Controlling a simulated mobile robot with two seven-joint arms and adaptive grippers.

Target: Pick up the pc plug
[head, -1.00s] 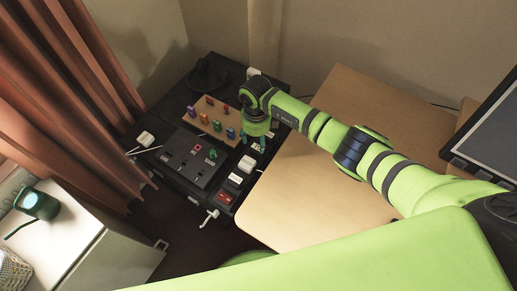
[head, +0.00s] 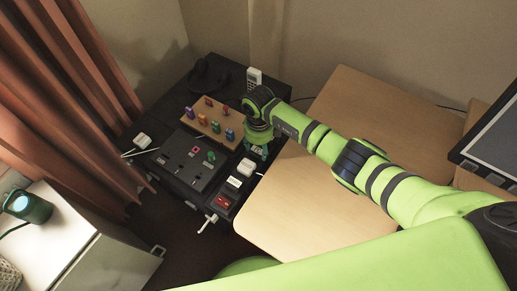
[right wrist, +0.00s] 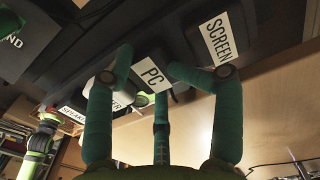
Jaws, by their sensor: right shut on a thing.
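The pc plug, under a white label reading PC (right wrist: 152,74), is in the middle of the right wrist view, on the dark power strip. My right gripper (right wrist: 150,78) has its teal fingers closed around it. One finger is on each side of the label and a third is below. In the head view my right gripper (head: 257,153) is low over the strip's far end, and the arm hides the plug there. I cannot tell whether the plug is still seated. My left gripper is not in view.
Beside the held plug are labels reading SCREEN (right wrist: 219,38) and SPEAKER (right wrist: 72,114). In the head view a white plug (head: 246,167) and a red switch (head: 223,201) are nearer on the strip. A pegboard (head: 216,117) lies left; a wooden desktop (head: 300,200) lies right.

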